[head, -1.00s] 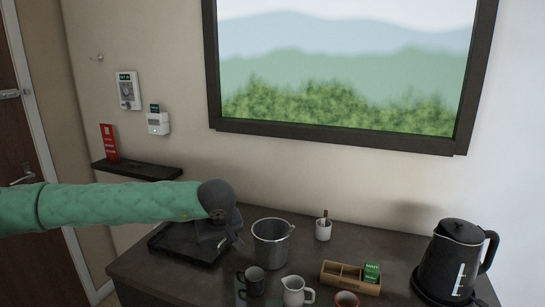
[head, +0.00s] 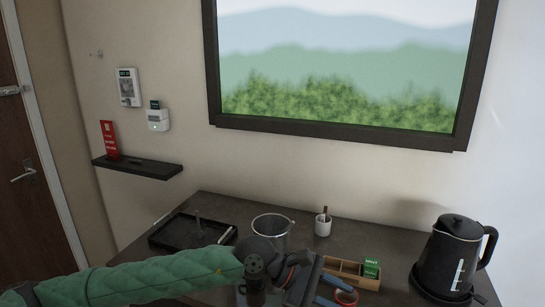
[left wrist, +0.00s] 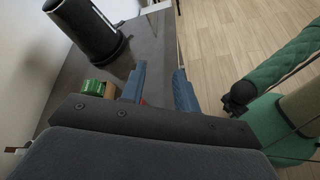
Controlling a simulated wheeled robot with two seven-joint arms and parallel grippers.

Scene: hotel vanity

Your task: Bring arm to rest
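My left arm, in a green sleeve, reaches in from the lower left of the head view. Its left gripper (head: 333,290) is low over the front of the vanity counter, pointing right, beside the wooden box. In the left wrist view the two blue fingers of this gripper (left wrist: 159,88) stand apart with nothing gripped between them. A small red bit shows by the left finger. My right arm's green sleeve and dark joint show at the right of the left wrist view; its gripper is not seen.
The counter (head: 390,235) bears a black tray (head: 165,238), metal bucket (head: 270,224), white cup with sticks (head: 323,225), wooden box (head: 345,268), reddish cup (head: 347,297) and black kettle (head: 455,255). Dark and white jugs are mostly hidden. A wall shelf (head: 140,169) is at left.

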